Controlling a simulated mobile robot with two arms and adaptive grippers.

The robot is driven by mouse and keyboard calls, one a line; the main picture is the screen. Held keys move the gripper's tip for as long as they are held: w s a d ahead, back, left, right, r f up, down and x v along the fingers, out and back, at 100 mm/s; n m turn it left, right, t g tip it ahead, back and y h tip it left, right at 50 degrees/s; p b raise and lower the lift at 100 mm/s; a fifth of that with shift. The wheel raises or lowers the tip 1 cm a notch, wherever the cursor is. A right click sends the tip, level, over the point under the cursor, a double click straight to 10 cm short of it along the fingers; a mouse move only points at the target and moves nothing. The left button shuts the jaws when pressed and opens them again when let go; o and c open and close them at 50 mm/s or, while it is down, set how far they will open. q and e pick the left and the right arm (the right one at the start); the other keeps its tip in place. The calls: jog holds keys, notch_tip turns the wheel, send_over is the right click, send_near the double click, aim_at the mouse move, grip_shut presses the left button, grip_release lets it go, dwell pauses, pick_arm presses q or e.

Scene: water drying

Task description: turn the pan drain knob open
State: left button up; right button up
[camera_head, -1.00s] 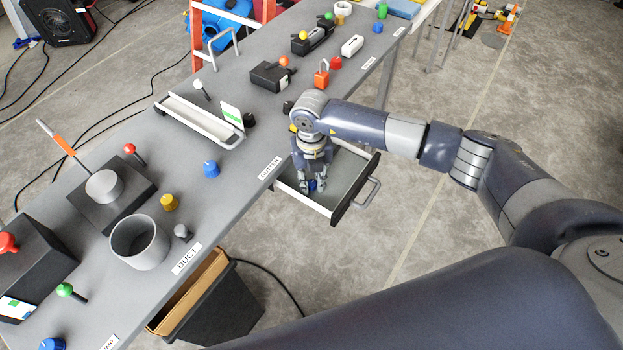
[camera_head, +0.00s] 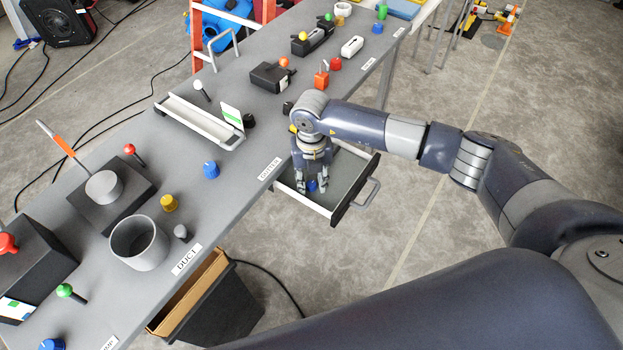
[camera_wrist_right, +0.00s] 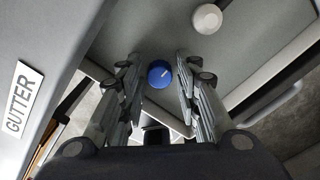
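A small blue knob (camera_head: 312,185) with a pale pointer line stands in the grey, white-rimmed pan (camera_head: 349,197) that sticks out from the bench like a drawer. The blue knob also shows in the right wrist view (camera_wrist_right: 159,74), between the two fingers. My right gripper (camera_head: 313,187) points down into the pan, open, with one finger on each side of the knob. In the right wrist view the fingers (camera_wrist_right: 159,66) are apart with a visible gap to the knob on both sides. My left gripper is not in view.
The pan has a dark front with a grey handle (camera_head: 367,192). A pale round knob (camera_wrist_right: 206,18) shows near the fingers in the right wrist view. The bench (camera_head: 225,200) holds several knobs, levers, a grey cup (camera_head: 138,243) and a white tray (camera_head: 198,122). A bin (camera_head: 205,300) stands below.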

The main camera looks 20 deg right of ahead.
aim_at(312, 184)
notch_tip(312, 184, up, 12)
dwell(0.5)
dwell(0.3)
